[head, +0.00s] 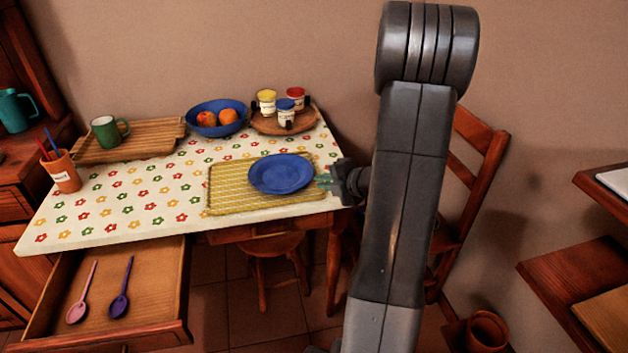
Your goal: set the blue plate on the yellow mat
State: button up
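The blue plate (281,173) shows over the right part of the yellow mat (228,188), near the table's right end. It looks level; I cannot tell whether it rests on the mat or is held slightly above it. My gripper (326,181) is at the plate's right edge, with its fingertips by the rim. The fingers are small and partly hidden, so I cannot tell whether they are closed on the rim.
The flowered table (130,205) holds a blue fruit bowl (201,128), a round tray with jars (268,126), a green mug (105,132) on a wooden board (150,150) and an orange cup (62,172). An open drawer (150,320) holds two spoons. A chair (478,150) stands right.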

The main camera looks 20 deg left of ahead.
jog(key=v, duration=0.7)
jog(key=shift+p, duration=0.45)
dwell(1.1)
